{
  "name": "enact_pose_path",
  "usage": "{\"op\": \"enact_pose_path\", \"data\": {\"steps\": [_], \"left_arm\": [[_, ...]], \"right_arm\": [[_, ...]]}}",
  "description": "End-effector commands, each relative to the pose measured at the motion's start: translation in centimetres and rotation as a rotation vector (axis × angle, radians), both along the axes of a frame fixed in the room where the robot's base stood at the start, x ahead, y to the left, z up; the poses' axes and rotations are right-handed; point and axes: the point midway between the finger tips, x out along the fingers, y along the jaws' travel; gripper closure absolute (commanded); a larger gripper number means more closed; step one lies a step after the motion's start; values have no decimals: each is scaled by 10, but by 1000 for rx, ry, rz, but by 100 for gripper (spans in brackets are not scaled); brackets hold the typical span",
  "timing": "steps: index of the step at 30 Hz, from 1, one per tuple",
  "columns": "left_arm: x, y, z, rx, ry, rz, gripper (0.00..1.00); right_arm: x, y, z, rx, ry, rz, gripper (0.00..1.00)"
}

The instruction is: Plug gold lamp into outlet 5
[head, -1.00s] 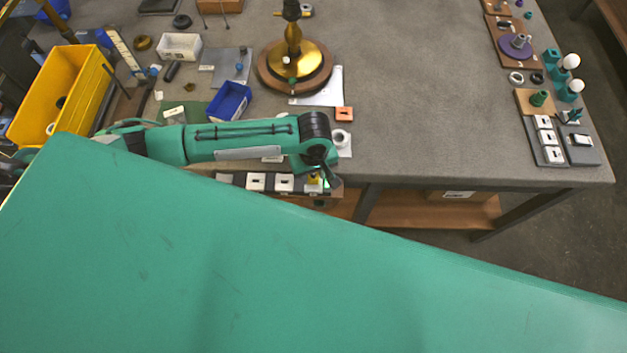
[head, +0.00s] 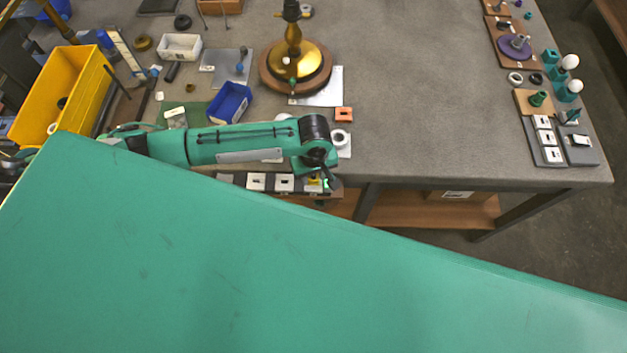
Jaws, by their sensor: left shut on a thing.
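The gold lamp (head: 307,62) stands upright on a round wooden base at the back middle of the table. A row of white outlets (head: 256,182) runs along the table's front edge. My left gripper (head: 325,184) is at the right end of this row, pointing down, shut on a small yellow plug (head: 313,185). My wrist hides part of the plug and the outlet below it, so I cannot tell whether the plug is in. My right gripper is not in view.
A large green surface fills the foreground and hides much below. A yellow bin (head: 62,95), a blue tray (head: 229,102) and a white tray (head: 180,46) stand at left. Several lamp parts and switches (head: 543,138) line the right edge. The table's right middle is clear.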

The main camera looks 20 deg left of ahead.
Motion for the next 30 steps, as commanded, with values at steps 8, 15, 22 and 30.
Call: {"op": "enact_pose_path", "data": {"steps": [8,15,22,30], "left_arm": [[-1,1,-3,2,3,1,94],[-1,1,-5,4,3,1,94],[-1,1,-6,4,3,1,94],[-2,1,-6,4,4,1,94]], "right_arm": [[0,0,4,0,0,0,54],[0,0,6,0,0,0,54],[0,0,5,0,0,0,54],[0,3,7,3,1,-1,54]]}}
